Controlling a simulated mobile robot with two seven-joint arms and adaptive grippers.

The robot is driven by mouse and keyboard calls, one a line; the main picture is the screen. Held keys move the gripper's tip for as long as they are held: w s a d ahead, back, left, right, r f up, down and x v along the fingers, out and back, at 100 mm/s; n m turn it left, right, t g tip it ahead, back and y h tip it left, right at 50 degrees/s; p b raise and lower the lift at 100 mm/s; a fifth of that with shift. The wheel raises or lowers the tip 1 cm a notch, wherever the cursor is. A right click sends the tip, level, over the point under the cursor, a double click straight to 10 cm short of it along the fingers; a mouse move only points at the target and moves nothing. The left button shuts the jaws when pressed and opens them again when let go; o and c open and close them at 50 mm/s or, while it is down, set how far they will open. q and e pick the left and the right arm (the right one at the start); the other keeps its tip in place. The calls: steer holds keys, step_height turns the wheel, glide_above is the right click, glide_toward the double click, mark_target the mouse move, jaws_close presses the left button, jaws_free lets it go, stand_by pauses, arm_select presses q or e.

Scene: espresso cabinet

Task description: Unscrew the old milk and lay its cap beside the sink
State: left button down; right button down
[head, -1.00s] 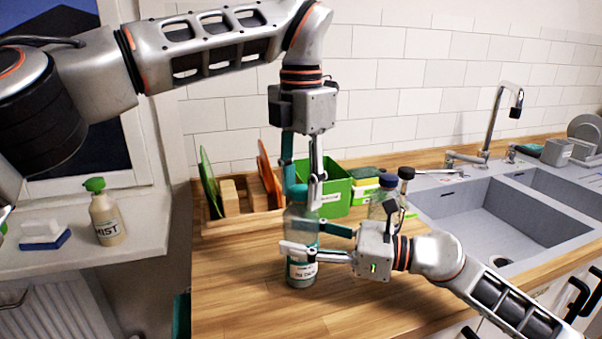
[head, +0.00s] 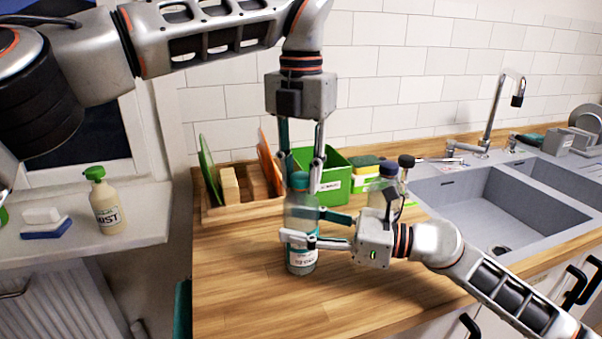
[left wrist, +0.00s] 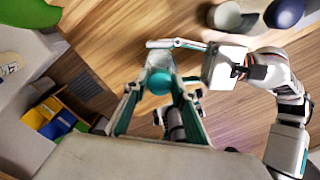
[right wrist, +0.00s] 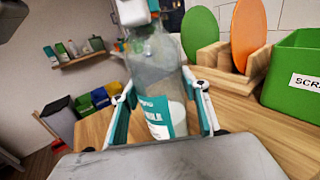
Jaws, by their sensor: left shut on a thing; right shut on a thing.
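The old milk (head: 302,262) is a clear bottle with a teal-and-white label and a teal cap (head: 299,180). It stands upright on the wooden counter, left of the sink (head: 487,208). My left gripper (head: 300,176) reaches down from above and is shut on the cap. The cap (left wrist: 160,82) shows between its fingers in the left wrist view. My right gripper (head: 304,226) comes from the right and is shut on the bottle's body. The right wrist view shows the bottle (right wrist: 155,75) between the fingers, with milk low inside. The cap sits at the bottle's top; whether it is loose, I cannot tell.
Two dark-capped bottles (head: 386,186) stand close behind my right gripper. A green bin (head: 333,186) and a wooden rack (head: 240,208) with boards stand at the back. The counter (head: 235,280) is clear at the front left. A tap (head: 490,125) rises behind the sink.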

arm_select(q)
steer(key=shift+s, duration=0.1)
steer(key=c, duration=1.6)
jaws_free()
steer(key=shift+c, duration=0.2)
steer(key=shift+r, duration=2.3)
arm_select(e)
steer(key=c, duration=1)
jaws_free()
steer(key=shift+c, duration=0.2)
steer(key=shift+d, duration=0.1)
